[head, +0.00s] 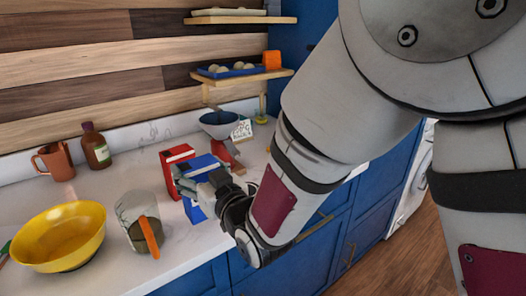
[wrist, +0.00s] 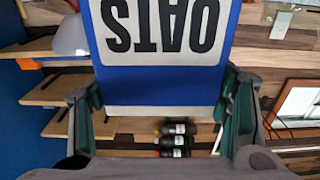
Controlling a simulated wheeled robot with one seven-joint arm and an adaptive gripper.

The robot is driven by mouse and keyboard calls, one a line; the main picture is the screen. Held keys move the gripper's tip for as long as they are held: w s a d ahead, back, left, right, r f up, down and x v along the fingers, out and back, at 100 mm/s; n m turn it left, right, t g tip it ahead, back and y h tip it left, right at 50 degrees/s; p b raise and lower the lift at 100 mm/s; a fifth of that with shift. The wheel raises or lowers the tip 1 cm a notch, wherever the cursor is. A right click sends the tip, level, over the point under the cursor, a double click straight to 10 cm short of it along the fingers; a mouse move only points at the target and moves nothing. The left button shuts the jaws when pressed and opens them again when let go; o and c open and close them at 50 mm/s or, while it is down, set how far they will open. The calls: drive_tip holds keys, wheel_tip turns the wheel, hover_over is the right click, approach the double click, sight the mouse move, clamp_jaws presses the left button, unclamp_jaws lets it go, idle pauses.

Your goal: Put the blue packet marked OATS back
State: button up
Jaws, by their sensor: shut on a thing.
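The blue packet (head: 199,164) is at the counter's front right in the head view, partly hidden by my gripper (head: 196,187). In the wrist view the packet (wrist: 160,85) fills the middle, with a pale label reading OATS upside down. My gripper (wrist: 159,112) is shut on the packet, one finger on each side of it. The packet looks roughly upright; I cannot tell whether its base touches the counter. A red packet (head: 172,158) stands right behind it, close to or touching it.
A clear jug (head: 130,210) with an orange handle and a yellow bowl (head: 62,225) stand to the left. A blue-topped scale (head: 219,125) stands behind. A brown bottle (head: 96,148) and mug (head: 55,162) are by the wall. Wall shelves (head: 240,77) hang above, the lower one holding a blue tray.

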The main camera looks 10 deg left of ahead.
drive_tip(key=w, duration=0.1)
drive_tip(key=w+a, duration=0.2)
drive_tip(key=shift+w+f, duration=0.25)
drive_tip(key=shift+w, duration=0.05)
drive_tip(key=shift+f, duration=1.65)
drive_tip(key=shift+f, duration=0.2)
drive_tip(key=o, duration=1.7)
drive_tip(key=shift+r, duration=0.1)
drive_tip(key=v, duration=1.2)
drive_tip(key=shift+s+r+b, duration=0.1)
drive_tip(key=shift+b, duration=0.2)
